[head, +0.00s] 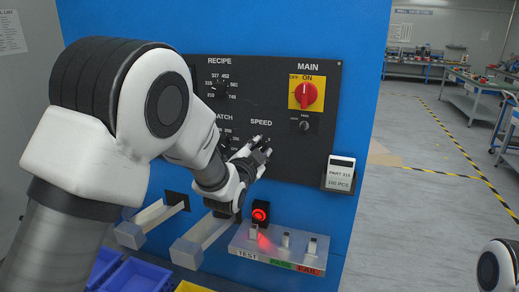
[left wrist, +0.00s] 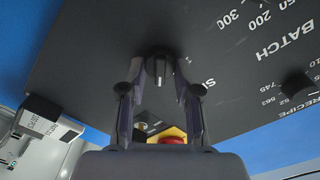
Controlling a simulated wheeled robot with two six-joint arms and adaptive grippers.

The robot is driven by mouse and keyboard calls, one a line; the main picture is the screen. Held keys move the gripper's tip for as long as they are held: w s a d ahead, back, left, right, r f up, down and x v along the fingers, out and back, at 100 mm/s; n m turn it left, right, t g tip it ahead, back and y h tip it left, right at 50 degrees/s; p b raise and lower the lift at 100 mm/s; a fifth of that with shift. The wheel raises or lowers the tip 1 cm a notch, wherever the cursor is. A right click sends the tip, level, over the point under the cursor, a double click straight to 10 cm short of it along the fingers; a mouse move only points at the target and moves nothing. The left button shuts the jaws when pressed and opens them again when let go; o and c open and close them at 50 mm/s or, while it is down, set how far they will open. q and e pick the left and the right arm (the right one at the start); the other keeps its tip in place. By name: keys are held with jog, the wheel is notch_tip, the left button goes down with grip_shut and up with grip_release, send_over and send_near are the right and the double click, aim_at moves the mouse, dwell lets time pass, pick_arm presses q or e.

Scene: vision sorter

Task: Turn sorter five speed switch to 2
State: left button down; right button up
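The speed switch is a small black knob with a pale pointer line, seen in the left wrist view (left wrist: 159,69) on the black panel. My left gripper (head: 264,148) is at the panel just below the SPEED label in the head view, where it hides the switch. In the left wrist view, its two fingers (left wrist: 161,88) stand apart, one on each side of the knob, with gaps showing. I cannot read the switch's setting, as its scale is hidden. My right gripper is out of view.
The black panel (head: 285,160) also holds a red MAIN switch (head: 309,95), a small black knob (head: 304,126) under it, and RECIPE and BATCH dials. A part display (head: 340,174) sits at right.

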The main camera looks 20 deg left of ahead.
pick_arm(q)
jog(key=shift+a+r+n+b, duration=0.15)
jog(key=shift+n+b, duration=1.3)
jog(key=shift+n, duration=0.75)
jog(key=shift+a+n+b, duration=0.1)
jog(key=shift+n+b, duration=1.35)
jog(key=shift+n, duration=0.75)
jog(key=c, duration=0.8)
grip_release()
